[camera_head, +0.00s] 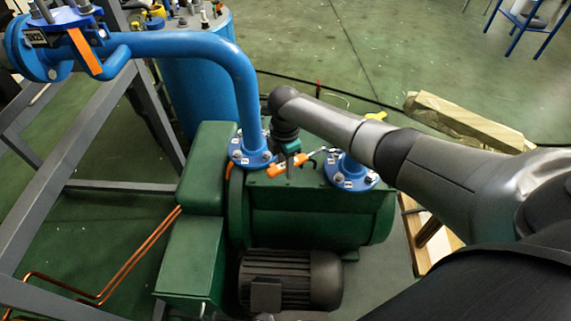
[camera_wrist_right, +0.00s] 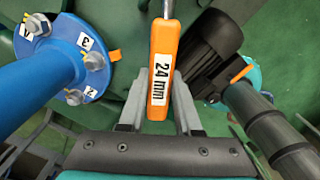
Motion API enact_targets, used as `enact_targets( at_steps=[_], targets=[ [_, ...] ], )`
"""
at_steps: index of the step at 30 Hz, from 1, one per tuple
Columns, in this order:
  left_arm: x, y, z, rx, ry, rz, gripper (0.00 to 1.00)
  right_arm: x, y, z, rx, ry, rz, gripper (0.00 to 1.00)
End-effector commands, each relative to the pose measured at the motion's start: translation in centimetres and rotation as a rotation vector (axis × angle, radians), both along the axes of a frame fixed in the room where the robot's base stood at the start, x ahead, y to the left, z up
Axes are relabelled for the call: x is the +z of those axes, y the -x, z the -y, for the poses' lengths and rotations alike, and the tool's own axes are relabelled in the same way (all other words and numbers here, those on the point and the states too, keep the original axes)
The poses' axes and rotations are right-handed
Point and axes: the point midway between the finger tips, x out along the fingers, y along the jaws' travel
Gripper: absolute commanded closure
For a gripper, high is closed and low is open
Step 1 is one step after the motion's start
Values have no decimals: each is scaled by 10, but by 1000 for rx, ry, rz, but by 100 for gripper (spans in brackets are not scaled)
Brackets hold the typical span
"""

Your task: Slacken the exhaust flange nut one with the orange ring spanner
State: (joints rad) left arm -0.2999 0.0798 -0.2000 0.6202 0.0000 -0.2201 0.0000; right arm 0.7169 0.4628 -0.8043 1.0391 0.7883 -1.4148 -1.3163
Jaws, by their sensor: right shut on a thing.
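My right gripper (camera_head: 291,158) is above the green pump (camera_head: 305,218), between its two blue flanges. It is shut on the orange handle of the ring spanner (camera_head: 275,170). The handle, marked 24 mm, also shows between the fingers in the right wrist view (camera_wrist_right: 162,75). The spanner's grey shank runs toward the right flange (camera_head: 350,174); its ring end cannot be made out. The left flange (camera_head: 251,150) carries the blue pipe. A flange with numbered nuts (camera_wrist_right: 83,48) is at the left of the wrist view. I cannot tell which nut is number one. My left gripper is out of view.
The blue pipe (camera_head: 190,45) arches over the left side to a valve with an orange lever (camera_head: 85,52). A dark motor (camera_head: 290,278) is in front of the pump. A grey frame (camera_head: 75,135) stands at left. Wooden beams (camera_head: 465,120) lie behind at right.

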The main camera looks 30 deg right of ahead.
Motion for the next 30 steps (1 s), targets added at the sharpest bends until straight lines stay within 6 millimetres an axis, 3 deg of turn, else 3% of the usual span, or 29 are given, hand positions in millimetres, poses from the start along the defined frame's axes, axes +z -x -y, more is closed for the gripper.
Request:
enact_targets(
  at_steps=[30],
  targets=[
    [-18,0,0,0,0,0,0,-24,0,0,0,0,1,100]
  ],
)
